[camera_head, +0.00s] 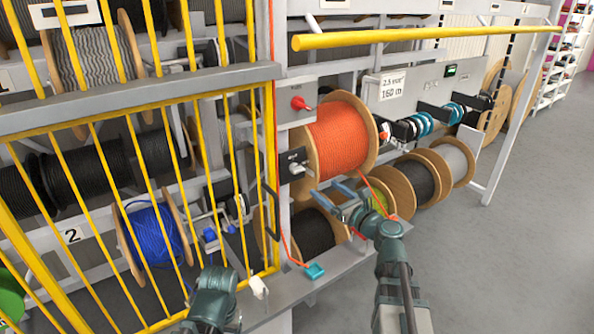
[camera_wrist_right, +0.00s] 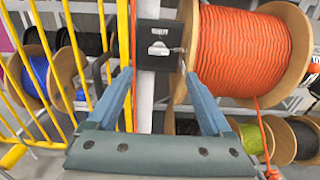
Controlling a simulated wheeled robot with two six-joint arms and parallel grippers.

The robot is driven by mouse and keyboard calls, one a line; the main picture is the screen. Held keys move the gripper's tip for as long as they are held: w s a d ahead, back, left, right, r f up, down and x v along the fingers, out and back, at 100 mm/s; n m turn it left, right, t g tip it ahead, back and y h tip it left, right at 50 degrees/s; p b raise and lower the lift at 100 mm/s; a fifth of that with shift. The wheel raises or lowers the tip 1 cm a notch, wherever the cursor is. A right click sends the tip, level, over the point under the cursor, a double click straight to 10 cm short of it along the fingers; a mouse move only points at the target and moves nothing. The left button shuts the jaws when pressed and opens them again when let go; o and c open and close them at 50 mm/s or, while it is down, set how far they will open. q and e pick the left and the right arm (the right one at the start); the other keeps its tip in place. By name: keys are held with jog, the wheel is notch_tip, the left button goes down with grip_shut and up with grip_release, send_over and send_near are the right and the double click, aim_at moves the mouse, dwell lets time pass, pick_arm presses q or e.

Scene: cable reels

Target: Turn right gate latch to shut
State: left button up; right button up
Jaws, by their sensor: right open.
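The right gate latch appears to be a dark square plate with a silver lever (camera_head: 297,165) on the grey post between the yellow gate and the orange reel. In the right wrist view the lever (camera_wrist_right: 160,48) lies roughly sideways on the plate. My right gripper (camera_head: 325,190) is open and empty, just below and to the right of the latch. In the wrist view its two blue fingers (camera_wrist_right: 158,76) point toward the latch plate, apart from each other. My left arm's end (camera_head: 213,295) shows at the bottom; its fingers are not clear.
The yellow barred gate (camera_head: 150,103) stands left of the post, with a dark handle (camera_head: 270,210). A red knob (camera_head: 300,103) sits above the latch. The orange cable reel (camera_head: 340,138) is close on the right. A teal block (camera_head: 315,271) lies below. Open floor (camera_head: 520,220) is at right.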

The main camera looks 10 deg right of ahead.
aim_at(300, 171)
jog(key=x, duration=1.3)
jog(key=shift+w+a+f, duration=0.1)
jog(key=shift+w+a, duration=0.05)
jog(key=shift+w, duration=0.1)
grip_shut()
